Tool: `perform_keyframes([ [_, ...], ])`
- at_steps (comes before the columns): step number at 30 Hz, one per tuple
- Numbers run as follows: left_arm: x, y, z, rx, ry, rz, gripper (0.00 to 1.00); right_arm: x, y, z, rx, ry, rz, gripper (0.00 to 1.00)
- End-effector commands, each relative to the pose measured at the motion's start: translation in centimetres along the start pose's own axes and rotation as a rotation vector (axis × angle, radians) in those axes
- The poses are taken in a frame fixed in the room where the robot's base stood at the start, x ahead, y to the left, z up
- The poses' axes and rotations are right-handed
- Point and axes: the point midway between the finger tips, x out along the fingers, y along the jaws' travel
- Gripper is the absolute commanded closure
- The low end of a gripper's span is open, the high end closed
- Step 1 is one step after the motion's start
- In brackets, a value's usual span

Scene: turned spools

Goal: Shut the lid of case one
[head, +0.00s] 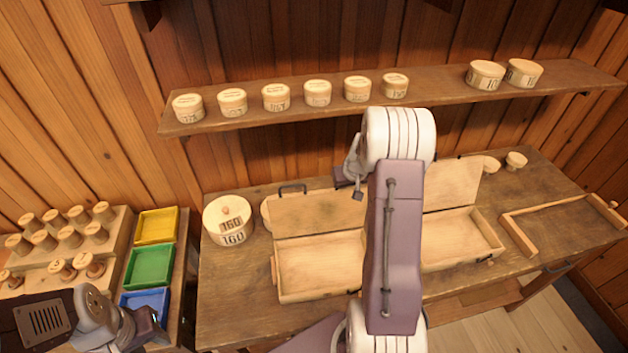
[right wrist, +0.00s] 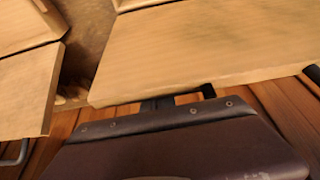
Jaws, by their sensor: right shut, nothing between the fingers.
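Two wooden cases stand open side by side on the table. The left case (head: 318,270) has its lid (head: 318,213) raised and leaning back, with a dark handle (head: 293,187) on the top edge. The right case (head: 470,243) also has its lid (head: 455,192) raised. I see no number on either case. My right gripper (head: 352,180) is shut and empty at the top right edge of the left lid. In the right wrist view its fingers (right wrist: 160,103) are at that lid's edge (right wrist: 200,60); contact is unclear. My left gripper (head: 150,328) is by the blue tray, its jaws unclear.
A round tub marked 160 (head: 229,222) stands left of the cases. A shelf (head: 430,97) with several round tubs runs above. A low wooden frame (head: 560,215) lies at right. Yellow, green and blue trays (head: 150,265) and a spool rack (head: 110,240) are at left.

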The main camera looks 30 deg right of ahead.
Motion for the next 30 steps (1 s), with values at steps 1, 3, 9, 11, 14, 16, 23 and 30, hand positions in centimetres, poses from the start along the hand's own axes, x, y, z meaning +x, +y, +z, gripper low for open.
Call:
perform_keyframes([
  [1,0.3,0.0,0.0,0.000,0.000,0.000,0.64,0.0,0.0,0.2,0.000,0.001,0.000,1.00],
  [3,0.5,0.0,0.1,0.000,0.000,0.000,0.64,-0.1,0.0,0.5,0.000,0.000,0.000,1.00],
  [9,1.0,0.0,0.1,0.000,0.000,0.000,0.64,-0.4,0.0,1.2,0.000,0.001,0.000,1.00],
  [11,1.2,0.0,0.1,0.000,0.000,0.000,0.64,-0.5,0.0,1.4,0.000,0.001,0.000,1.00],
  [14,1.4,0.0,0.1,0.000,0.000,0.000,0.64,-0.7,-0.1,1.8,0.001,0.001,0.000,1.00],
  [16,1.6,0.0,0.2,0.000,0.000,0.000,0.64,-0.8,-0.1,2.0,0.001,0.001,0.000,1.00],
  [23,2.2,0.0,0.2,0.000,0.000,0.000,0.64,-1.1,-0.1,2.9,0.000,0.002,0.000,1.00],
  [30,2.8,-0.1,0.3,0.000,0.000,0.000,0.64,-1.5,-0.2,3.8,0.000,0.002,0.001,1.00],
])
